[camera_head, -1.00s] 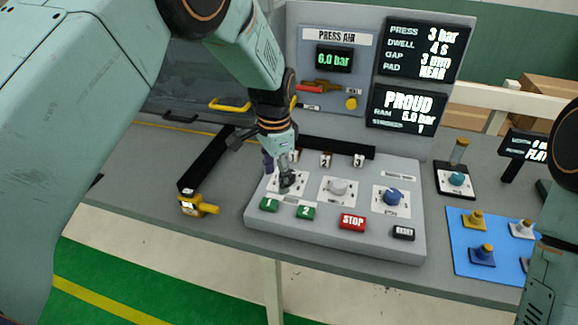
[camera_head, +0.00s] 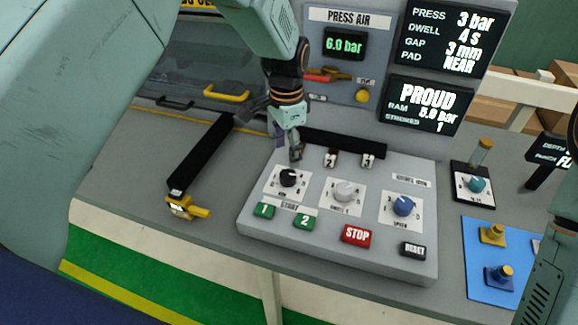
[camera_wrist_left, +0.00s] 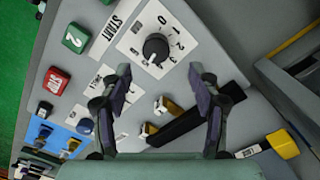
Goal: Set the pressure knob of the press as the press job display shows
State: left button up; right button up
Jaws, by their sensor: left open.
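The upper display (camera_head: 452,38) reads PRESS 3 bar, DWELL 4 s, GAP 3 mm, PAD NEAR. The sloped control box (camera_head: 330,245) carries a black knob (camera_head: 288,177), a white knob (camera_head: 345,191) and a blue knob (camera_head: 403,205), each on a white dial plate. The black knob also shows in the left wrist view (camera_wrist_left: 156,47), with numbers around it; its exact setting is hard to tell. My left gripper (camera_head: 292,154) is open and empty, just behind and above the black knob. In the wrist view its fingertips (camera_wrist_left: 160,72) are apart, clear of the knob. My right gripper is out of view.
A lower display (camera_head: 427,106) reads PROUD. Green buttons 1 (camera_head: 264,210) and 2 (camera_head: 307,221), a red STOP button (camera_head: 356,236) and a RESET button (camera_head: 413,250) line the box's front. A black bar (camera_head: 200,157) lies left of the box.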

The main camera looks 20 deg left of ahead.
aim_at(287, 174)
pick_arm(q)
jog(key=shift+w+a+f, duration=0.1)
jog(key=shift+f, duration=0.2)
jog(key=f, duration=0.1)
jog(key=s+f, duration=0.1)
jog(key=f, duration=0.2)
jog(key=shift+s+d, duration=0.3)
jog(key=shift+d, duration=0.05)
jog(key=f, duration=0.2)
jog(key=w+f, duration=0.1)
jog(key=shift+w+a+f+p, duration=0.1)
jog(key=shift+a+p, duration=0.2)
jog(key=shift+s+d+r, duration=0.15)
jog(key=shift+s+r, duration=0.05)
jog(key=shift+s, duration=0.05)
jog(key=shift+s+d+r, duration=0.1)
jog(key=shift+s+r, duration=0.1)
jog(key=shift+c, duration=1.3)
jog(key=shift+w+a+f, duration=0.2)
jog(key=shift+w+f, duration=0.1)
jog(key=shift+w, duration=0.05)
jog(key=c, duration=0.4)
jog(key=shift+s+d+r, duration=0.1)
jog(key=shift+r, duration=0.05)
jog(key=c, duration=0.3)
jog(key=shift+c, duration=1.1)
